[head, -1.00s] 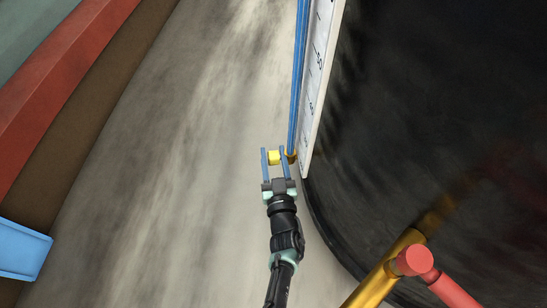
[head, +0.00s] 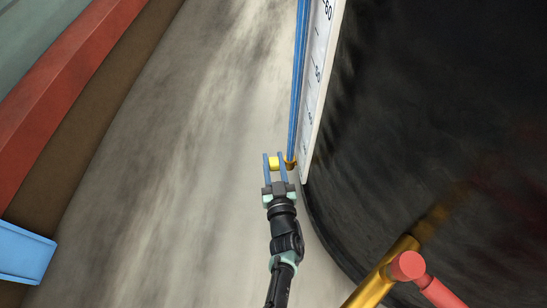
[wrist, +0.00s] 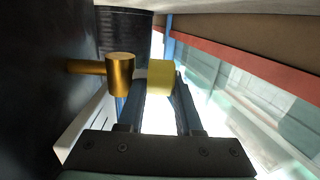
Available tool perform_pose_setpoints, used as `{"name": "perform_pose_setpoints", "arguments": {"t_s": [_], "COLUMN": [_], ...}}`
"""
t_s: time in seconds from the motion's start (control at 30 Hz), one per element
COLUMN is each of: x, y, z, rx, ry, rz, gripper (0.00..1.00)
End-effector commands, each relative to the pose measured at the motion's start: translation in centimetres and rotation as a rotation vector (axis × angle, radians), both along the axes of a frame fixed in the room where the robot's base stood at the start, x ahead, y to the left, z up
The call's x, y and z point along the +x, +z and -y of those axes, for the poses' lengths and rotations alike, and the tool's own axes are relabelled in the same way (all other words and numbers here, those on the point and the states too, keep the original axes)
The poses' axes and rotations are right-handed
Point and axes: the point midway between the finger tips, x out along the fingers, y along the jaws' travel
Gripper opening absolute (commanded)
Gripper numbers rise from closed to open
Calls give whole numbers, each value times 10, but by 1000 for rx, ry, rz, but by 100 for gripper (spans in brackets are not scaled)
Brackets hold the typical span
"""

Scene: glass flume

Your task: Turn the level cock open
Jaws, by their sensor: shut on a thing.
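The level cock has a brass body (wrist: 119,74) on a short pipe from the dark wall. In the head view the body (head: 291,165) sits at the foot of the blue gauge tube (head: 297,90). Its yellow handle (wrist: 160,77) is a small block beside the body, and it also shows in the head view (head: 274,163). My gripper (head: 274,156) is shut on the yellow handle, one blue finger on each side. In the wrist view the handle stands between the fingertips, and the body lies just left of the left finger.
A white scale board (head: 320,85) runs beside the tube, close right of my gripper. The large dark tank (head: 430,110) fills the right. A brass pipe with a red handle (head: 408,265) is lower right. A red beam (head: 70,95) runs at left. Pale floor between is clear.

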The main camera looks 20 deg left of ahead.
Motion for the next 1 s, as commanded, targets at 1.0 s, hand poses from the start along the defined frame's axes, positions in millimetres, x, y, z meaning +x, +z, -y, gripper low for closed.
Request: {"name": "perform_pose_setpoints", "arguments": {"t_s": [1.0], "x": [2], "y": [-1], "z": [-1], "rx": [-239], "ry": [-2], "rz": [-396], "gripper": [0]}}
